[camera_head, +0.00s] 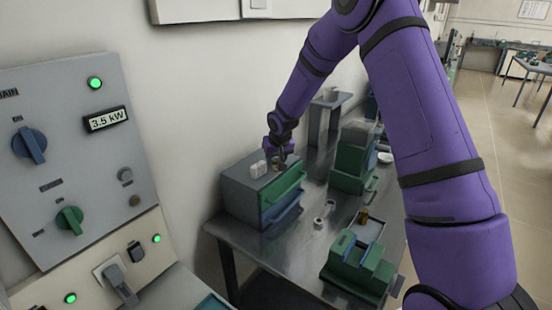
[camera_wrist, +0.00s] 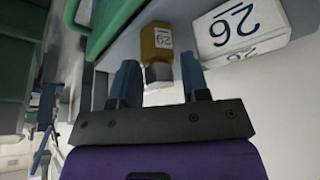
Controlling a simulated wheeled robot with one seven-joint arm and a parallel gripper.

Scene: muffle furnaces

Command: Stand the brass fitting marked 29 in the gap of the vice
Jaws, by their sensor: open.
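My gripper (camera_wrist: 160,82) is open in the wrist view, its two blue fingers spread. A brass fitting (camera_wrist: 157,42) with a white label that seems to read 29 stands just beyond the fingertips, roughly in line with the gap between them. I cannot tell whether the fingers overlap its near end. In the head view my gripper (camera_head: 280,158) is over the top of a grey drawer cabinet (camera_head: 238,190), with a small brass-coloured spot below it. A green vice (camera_head: 352,272) stands on the front right of the metal table; its gap lies between the upright jaws.
A white block marked 26 (camera_wrist: 235,32) is close beside the fitting; it also shows on the cabinet (camera_head: 258,169). A green drawer (camera_head: 283,186) juts out. A tray (camera_head: 371,228) with another brass piece (camera_head: 363,216) is behind the vice. Small pale cylinders (camera_head: 318,223) stand mid-table.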

